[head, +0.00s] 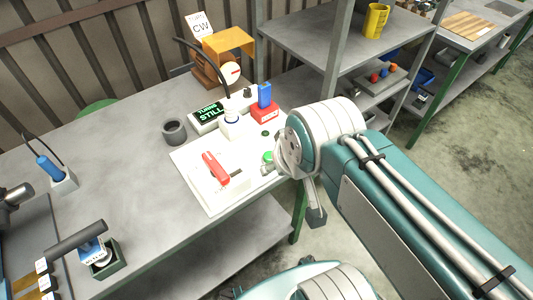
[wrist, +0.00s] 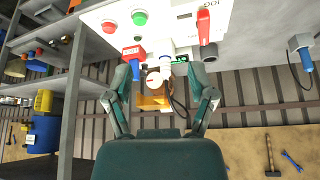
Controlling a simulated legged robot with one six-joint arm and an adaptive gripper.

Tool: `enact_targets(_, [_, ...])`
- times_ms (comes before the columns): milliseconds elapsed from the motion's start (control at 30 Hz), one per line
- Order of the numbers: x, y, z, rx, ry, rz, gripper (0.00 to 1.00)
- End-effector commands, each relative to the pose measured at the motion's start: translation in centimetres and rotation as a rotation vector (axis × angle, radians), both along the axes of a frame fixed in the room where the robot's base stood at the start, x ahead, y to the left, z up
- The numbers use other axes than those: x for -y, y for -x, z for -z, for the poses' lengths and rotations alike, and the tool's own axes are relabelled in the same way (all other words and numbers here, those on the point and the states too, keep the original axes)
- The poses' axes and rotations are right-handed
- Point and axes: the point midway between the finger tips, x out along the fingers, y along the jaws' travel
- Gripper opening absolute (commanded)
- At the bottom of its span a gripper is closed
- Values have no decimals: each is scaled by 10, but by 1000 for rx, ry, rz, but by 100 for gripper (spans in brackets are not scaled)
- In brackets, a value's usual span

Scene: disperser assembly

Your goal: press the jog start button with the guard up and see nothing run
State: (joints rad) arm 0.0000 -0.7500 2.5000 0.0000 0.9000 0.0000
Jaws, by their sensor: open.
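The white control panel (head: 205,196) lies on the bench. It carries a red lever (head: 215,167), and a green button (head: 268,156) shows close beside my gripper (head: 291,186). In the wrist view the panel is inverted, with a green button (wrist: 140,18), a red button (wrist: 109,27) and the red lever (wrist: 203,27) near a "JOG" label. My gripper (wrist: 166,88) is open and empty, its fingers spread below the panel in that view. Contact with the green button cannot be told. An orange bracket (head: 228,42), possibly the guard, stands raised behind. A display (head: 209,112) shows green letters that seem to read "STILL".
A white bottle-like part (head: 232,124) and a blue-and-red block (head: 265,105) stand at the panel's back edge. A grey ring (head: 174,132) sits to its left. A shelf rack (head: 352,50) with a yellow container (head: 376,20) rises behind my arm. The bench's middle left is clear.

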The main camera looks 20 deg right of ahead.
Motion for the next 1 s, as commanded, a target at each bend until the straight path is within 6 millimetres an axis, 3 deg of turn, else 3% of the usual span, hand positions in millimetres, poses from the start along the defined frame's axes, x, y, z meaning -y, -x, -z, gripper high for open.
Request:
enact_targets(467, [0, 0, 0, 0, 0, 0, 71])
enact_targets(533, [0, 0, 0, 0, 0, 0, 49])
enact_targets(633, [0, 0, 0, 0, 0, 0, 5])
enact_targets(667, [0, 0, 0, 0, 0, 0, 0])
enact_targets(1000, [0, 0, 0, 0, 0, 0, 0])
